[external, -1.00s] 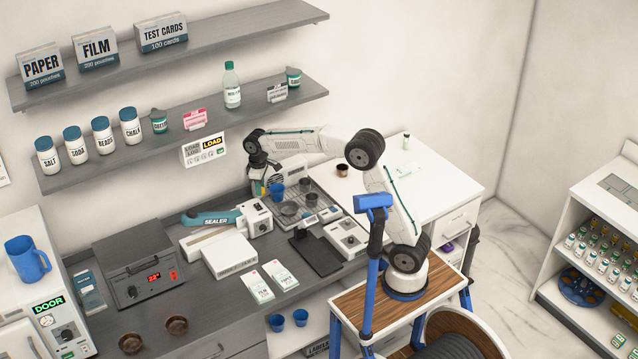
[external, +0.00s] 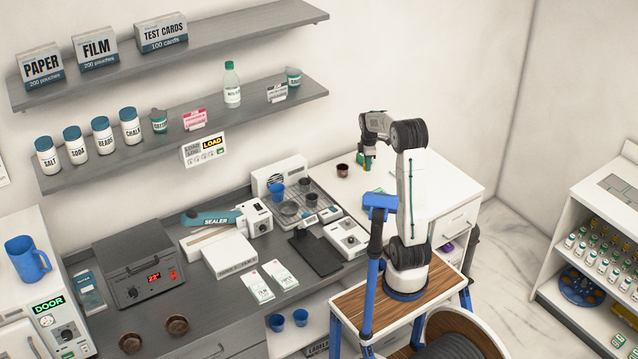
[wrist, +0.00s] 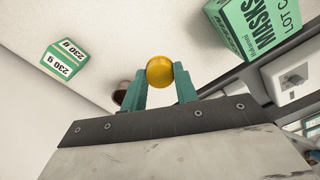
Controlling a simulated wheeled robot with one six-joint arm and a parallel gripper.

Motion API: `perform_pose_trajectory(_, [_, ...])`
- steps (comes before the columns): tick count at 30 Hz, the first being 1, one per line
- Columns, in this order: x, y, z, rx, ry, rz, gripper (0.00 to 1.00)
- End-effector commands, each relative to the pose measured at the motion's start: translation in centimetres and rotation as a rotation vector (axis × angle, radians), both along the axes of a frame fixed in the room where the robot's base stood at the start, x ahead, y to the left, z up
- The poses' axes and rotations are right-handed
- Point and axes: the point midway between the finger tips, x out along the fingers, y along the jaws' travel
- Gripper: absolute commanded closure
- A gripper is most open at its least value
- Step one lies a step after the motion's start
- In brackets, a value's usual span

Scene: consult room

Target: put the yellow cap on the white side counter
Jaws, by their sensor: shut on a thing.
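The yellow cap (wrist: 160,71) is round and sits between the two green fingertips of my gripper (wrist: 163,78) in the wrist view. My gripper is shut on it. In the external view my gripper (external: 367,166) points down over the back left part of the white side counter (external: 452,190). The cap is too small or hidden to make out there. I cannot tell exactly how high it is above the counter top.
A brown cup (external: 342,170) stands on the counter just left of my gripper. In the wrist view a green-and-white box marked 230 g (wrist: 63,58) and a green masks box (wrist: 245,28) are nearby. The counter's right part looks clear.

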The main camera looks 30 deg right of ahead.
Motion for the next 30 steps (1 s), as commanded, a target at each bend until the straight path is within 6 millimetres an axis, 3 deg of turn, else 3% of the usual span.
perform_pose_trajectory(3, [-1.5, -2.2, -0.3, 0.000, -0.001, 0.011, 0.92])
perform_pose_trajectory(6, [-2.1, -3.0, -0.9, 0.000, 0.001, 0.020, 0.92])
perform_pose_trajectory(15, [-2.3, -3.1, -6.0, 0.001, 0.002, 0.024, 0.92])
perform_pose_trajectory(20, [-2.2, -3.1, -7.2, 0.000, 0.000, 0.024, 0.92])
perform_pose_trajectory(27, [-2.2, -3.1, -10.3, 0.001, 0.002, 0.024, 0.92])
perform_pose_trajectory(30, [-2.2, -3.1, -10.5, 0.000, -0.001, 0.024, 0.92])
